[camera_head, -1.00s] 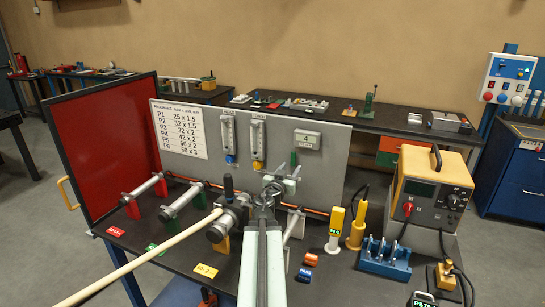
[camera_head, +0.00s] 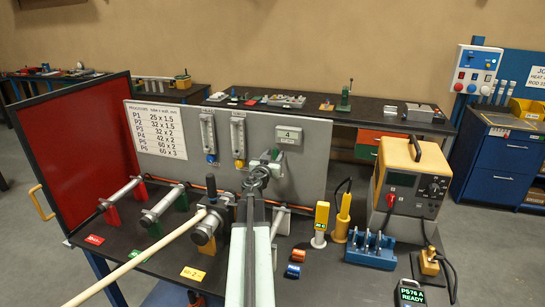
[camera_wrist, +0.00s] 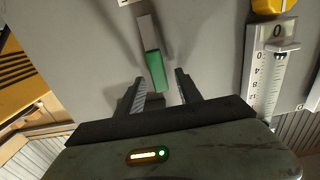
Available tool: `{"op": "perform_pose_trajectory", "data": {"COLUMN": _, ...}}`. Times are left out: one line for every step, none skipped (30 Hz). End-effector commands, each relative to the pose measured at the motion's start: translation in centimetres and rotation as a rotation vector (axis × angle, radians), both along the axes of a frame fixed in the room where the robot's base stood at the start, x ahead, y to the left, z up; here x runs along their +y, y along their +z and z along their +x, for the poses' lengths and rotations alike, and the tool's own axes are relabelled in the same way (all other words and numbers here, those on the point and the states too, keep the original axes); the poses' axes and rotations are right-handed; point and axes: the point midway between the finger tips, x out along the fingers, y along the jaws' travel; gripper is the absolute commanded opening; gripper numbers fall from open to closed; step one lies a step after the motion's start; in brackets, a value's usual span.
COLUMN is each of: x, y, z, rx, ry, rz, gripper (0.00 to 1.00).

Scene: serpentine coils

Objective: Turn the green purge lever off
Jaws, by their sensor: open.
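The green purge lever (camera_wrist: 156,70) shows in the wrist view as a green tip on a grey bar standing out from the grey panel. My gripper (camera_wrist: 159,77) is open, with one dark finger on each side of the lever's green end. I cannot tell whether either finger touches it. In the head view my gripper (camera_head: 259,174) is at the panel, and a bit of green (camera_head: 277,154) shows just beyond it. My own gripper and arm hide most of the lever there.
Two flowmeters stand on the grey panel (camera_head: 307,165), left of my gripper. One flowmeter (camera_wrist: 268,80) is close at the right in the wrist view. A pale rod (camera_head: 140,258) crosses the bench at left. A yellow power unit (camera_head: 415,185) stands at right.

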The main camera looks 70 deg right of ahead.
Motion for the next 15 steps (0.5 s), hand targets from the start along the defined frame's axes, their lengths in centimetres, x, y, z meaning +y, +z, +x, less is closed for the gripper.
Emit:
{"op": "perform_pose_trajectory", "data": {"x": 0.06, "y": 0.00, "z": 0.00, "rx": 0.000, "ry": 0.000, "rz": 0.000, "gripper": 0.42}}
{"op": "perform_pose_trajectory", "data": {"x": 0.08, "y": 0.00, "z": 0.01, "rx": 0.000, "ry": 0.000, "rz": 0.000, "gripper": 0.42}}
{"op": "perform_pose_trajectory", "data": {"x": 0.10, "y": 0.00, "z": 0.01, "rx": 0.000, "ry": 0.000, "rz": 0.000, "gripper": 0.42}}
{"op": "perform_pose_trajectory", "data": {"x": 0.11, "y": 0.00, "z": 0.01, "rx": 0.000, "ry": 0.001, "rz": 0.000, "gripper": 0.39}}
{"op": "perform_pose_trajectory", "data": {"x": 0.11, "y": 0.00, "z": 0.02, "rx": 0.000, "ry": 0.001, "rz": 0.000, "gripper": 0.31}}
{"op": "perform_pose_trajectory", "data": {"x": 0.12, "y": 0.00, "z": 0.03, "rx": 0.000, "ry": 0.001, "rz": 0.000, "gripper": 0.20}}
{"op": "perform_pose_trajectory", "data": {"x": 0.12, "y": 0.00, "z": 0.04, "rx": 0.000, "ry": 0.001, "rz": 0.000, "gripper": 0.11}}
{"op": "perform_pose_trajectory", "data": {"x": 0.12, "y": 0.00, "z": 0.04, "rx": 0.000, "ry": 0.001, "rz": 0.000, "gripper": 0.03}}
{"op": "perform_pose_trajectory", "data": {"x": 0.13, "y": 0.00, "z": 0.05, "rx": 0.000, "ry": 0.001, "rz": 0.000, "gripper": 0.00}}
{"op": "perform_pose_trajectory", "data": {"x": 0.13, "y": 0.00, "z": 0.06, "rx": 0.000, "ry": 0.001, "rz": 0.000, "gripper": 0.00}}
{"op": "perform_pose_trajectory", "data": {"x": 0.14, "y": 0.00, "z": 0.06, "rx": 0.000, "ry": 0.001, "rz": 0.000, "gripper": 0.00}}
{"op": "perform_pose_trajectory", "data": {"x": 0.14, "y": 0.00, "z": 0.07, "rx": 0.000, "ry": 0.001, "rz": 0.000, "gripper": 0.00}}
{"op": "perform_pose_trajectory", "data": {"x": 0.14, "y": 0.00, "z": 0.08, "rx": 0.000, "ry": 0.001, "rz": 0.000, "gripper": 0.00}}
{"op": "perform_pose_trajectory", "data": {"x": 0.15, "y": 0.00, "z": 0.08, "rx": 0.000, "ry": 0.001, "rz": 0.000, "gripper": 0.00}}
{"op": "perform_pose_trajectory", "data": {"x": 0.15, "y": 0.00, "z": 0.09, "rx": 0.000, "ry": 0.001, "rz": 0.000, "gripper": 0.00}}
